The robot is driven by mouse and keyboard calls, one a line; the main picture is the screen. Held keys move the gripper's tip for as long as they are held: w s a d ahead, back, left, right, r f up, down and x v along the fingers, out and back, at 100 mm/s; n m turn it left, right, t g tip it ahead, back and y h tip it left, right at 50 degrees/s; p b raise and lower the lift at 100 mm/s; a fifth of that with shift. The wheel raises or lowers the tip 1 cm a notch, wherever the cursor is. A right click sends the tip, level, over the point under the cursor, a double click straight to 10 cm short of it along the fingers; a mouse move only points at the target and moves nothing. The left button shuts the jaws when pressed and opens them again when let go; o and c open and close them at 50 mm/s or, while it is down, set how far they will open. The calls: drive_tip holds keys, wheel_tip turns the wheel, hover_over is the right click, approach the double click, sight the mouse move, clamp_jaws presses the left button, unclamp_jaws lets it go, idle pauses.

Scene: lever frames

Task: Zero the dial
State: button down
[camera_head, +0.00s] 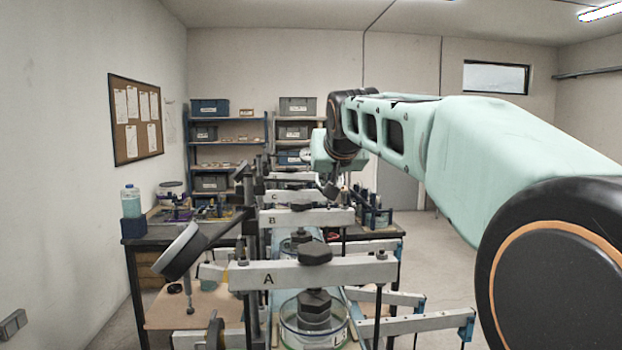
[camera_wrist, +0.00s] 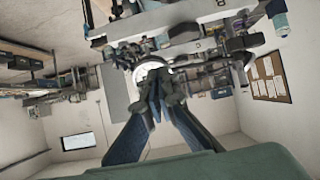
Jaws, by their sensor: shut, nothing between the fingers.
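In the wrist view, my gripper (camera_wrist: 160,88) is shut and empty, its two blue fingers meeting at the tips. Just beyond the tips is a pale round face (camera_wrist: 152,66), partly covered by the fingers; it looks like the dial, but no pointer or marks can be read. I cannot tell whether the fingertips touch it. In the head view, my arm reaches from the right to the row of lever frames, and its wrist hides the far end. Beam A (camera_head: 312,274) is nearest, with beam B (camera_head: 306,217) and beam C (camera_head: 292,197) behind it. No dial is readable there.
A dark weight stack (camera_head: 314,310) sits in a round dish under beam A. A tilted counterweight arm (camera_head: 183,248) sticks out left. A bottle (camera_head: 131,200) stands on the left bench. Shelves (camera_head: 228,142) line the back wall. The floor at right is clear.

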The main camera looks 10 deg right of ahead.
drive_tip(key=f+x, duration=0.1)
drive_tip(key=x, duration=0.5)
drive_tip(key=shift+s+f+b, duration=0.2)
drive_tip(key=shift+s+b, duration=0.1)
drive_tip(key=shift+b, duration=0.05)
